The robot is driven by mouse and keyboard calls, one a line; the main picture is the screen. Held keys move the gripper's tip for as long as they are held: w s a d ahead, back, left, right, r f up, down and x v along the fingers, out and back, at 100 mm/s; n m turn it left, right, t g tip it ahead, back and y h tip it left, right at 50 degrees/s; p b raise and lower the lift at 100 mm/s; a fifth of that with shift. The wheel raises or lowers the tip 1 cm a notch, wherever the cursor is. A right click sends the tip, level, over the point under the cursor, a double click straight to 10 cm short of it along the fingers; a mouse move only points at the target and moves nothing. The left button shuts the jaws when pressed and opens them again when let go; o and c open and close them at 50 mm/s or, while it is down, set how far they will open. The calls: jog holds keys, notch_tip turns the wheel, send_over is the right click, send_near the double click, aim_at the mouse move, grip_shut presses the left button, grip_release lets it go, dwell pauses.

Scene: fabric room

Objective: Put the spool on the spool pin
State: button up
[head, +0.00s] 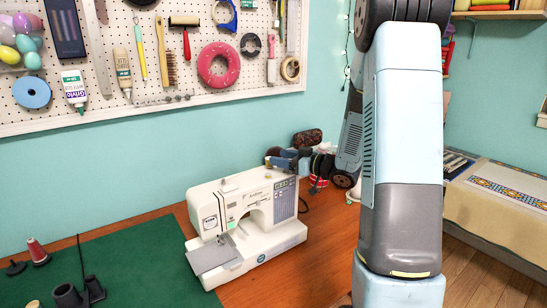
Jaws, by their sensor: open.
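A red spool (37,252) stands on the green mat (140,262) at the lower left. A white sewing machine (262,210) stands on the wooden table in the middle. Small parts show on its top, but I cannot clearly pick out the spool pin. My arm comes down from the top right and reaches behind the machine's right end. What looks like my gripper (285,158) is a small dark shape by the machine's top right, far from the spool. It is open, with nothing seen in it; its fingertips are hard to make out.
Dark parts (70,295), one with a thin upright rod, stand on the mat near the spool. A flat dark piece (15,268) lies left of the spool. A pegboard (200,100) with tools hangs behind. Bare table (325,240) lies right of the machine.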

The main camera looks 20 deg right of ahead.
jog(key=v, duration=0.8)
jog(key=shift+s+d, duration=0.25)
notch_tip(320, 180, up, 11)
jog(key=s+d+m+h, duration=0.15)
jog(key=m+h, duration=0.35)
jog(key=h, duration=0.8)
jog(key=s+a+m+g, duration=0.1)
jog(key=s+a+g, duration=0.1)
jog(key=s, duration=0.6)
jog(key=s+a+m+g+y, duration=0.1)
jog(key=s+a+g, duration=0.2)
jog(key=s+a, duration=0.2)
jog(key=s+a+m+g, duration=0.1)
jog(key=s+a+g, duration=0.1)
jog(key=s, duration=1)
jog(key=shift+a, duration=0.9)
jog(key=shift+s, duration=0.1)
jog(key=shift+c, duration=0.3)
